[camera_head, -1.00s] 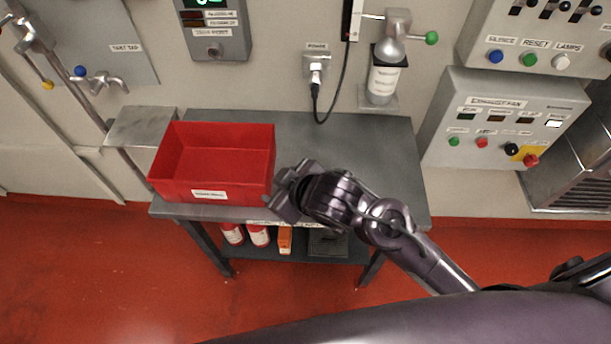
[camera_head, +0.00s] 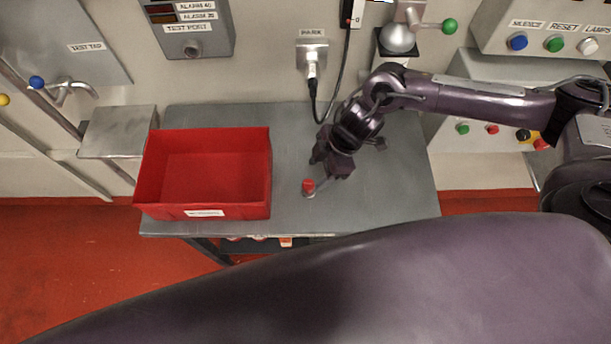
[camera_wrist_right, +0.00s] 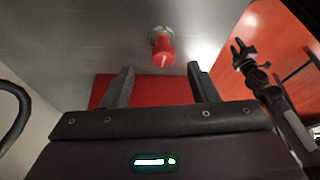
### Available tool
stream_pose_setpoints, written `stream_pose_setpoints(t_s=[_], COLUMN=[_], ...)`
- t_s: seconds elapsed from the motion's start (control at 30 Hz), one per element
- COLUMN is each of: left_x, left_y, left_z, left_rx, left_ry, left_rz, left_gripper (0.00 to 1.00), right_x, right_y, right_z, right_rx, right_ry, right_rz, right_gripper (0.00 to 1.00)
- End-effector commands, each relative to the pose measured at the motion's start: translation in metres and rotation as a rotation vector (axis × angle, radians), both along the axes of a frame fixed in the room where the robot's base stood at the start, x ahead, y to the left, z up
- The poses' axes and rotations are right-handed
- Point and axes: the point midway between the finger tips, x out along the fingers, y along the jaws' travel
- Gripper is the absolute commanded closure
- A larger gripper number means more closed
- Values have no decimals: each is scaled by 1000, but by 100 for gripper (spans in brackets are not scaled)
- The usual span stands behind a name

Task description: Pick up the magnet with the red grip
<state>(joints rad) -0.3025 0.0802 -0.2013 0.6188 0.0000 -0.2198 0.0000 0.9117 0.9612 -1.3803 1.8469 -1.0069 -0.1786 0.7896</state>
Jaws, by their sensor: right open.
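The magnet with the red grip (camera_head: 308,187) stands upright on the grey table, just right of the red box. It also shows in the right wrist view (camera_wrist_right: 162,50), red grip towards me, just beyond the fingertips. My right gripper (camera_head: 330,168) is close by it, up and to its right. In the wrist view its two fingers (camera_wrist_right: 161,70) are apart with nothing between them. What looks like my left gripper (camera_wrist_right: 243,52) shows small and dark at the right of the wrist view; its jaw state is unclear.
The open red box (camera_head: 204,213) takes up the left part of the grey table (camera_head: 400,190) and looks empty. A power cable (camera_head: 318,102) hangs from a wall socket (camera_head: 312,55) behind the right arm. The table's right part is clear.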

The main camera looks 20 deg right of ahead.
Motion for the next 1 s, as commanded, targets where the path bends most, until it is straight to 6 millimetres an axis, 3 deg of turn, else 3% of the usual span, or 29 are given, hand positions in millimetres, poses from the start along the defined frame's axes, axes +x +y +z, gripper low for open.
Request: stream_pose_setpoints(t_s=[0.37,0.5,0.77,1.0], left_x=[-2,-2,6,6], left_y=[0,0,-1,-1], left_z=[28,30,30,30], left_rx=[0,0,-2,-1], left_ry=[4,3,-8,-8], left_rz=[0,0,1,2], left_gripper=[64,64,64,64], right_x=[1,2,2,2], right_y=[20,26,27,27], right_z=[-40,-58,-63,-62], right_rx=[-1,1,2,2], right_ry=[-1,-3,-4,-4], right_rz=[4,3,4,3], right_gripper=[46,46,46,75])
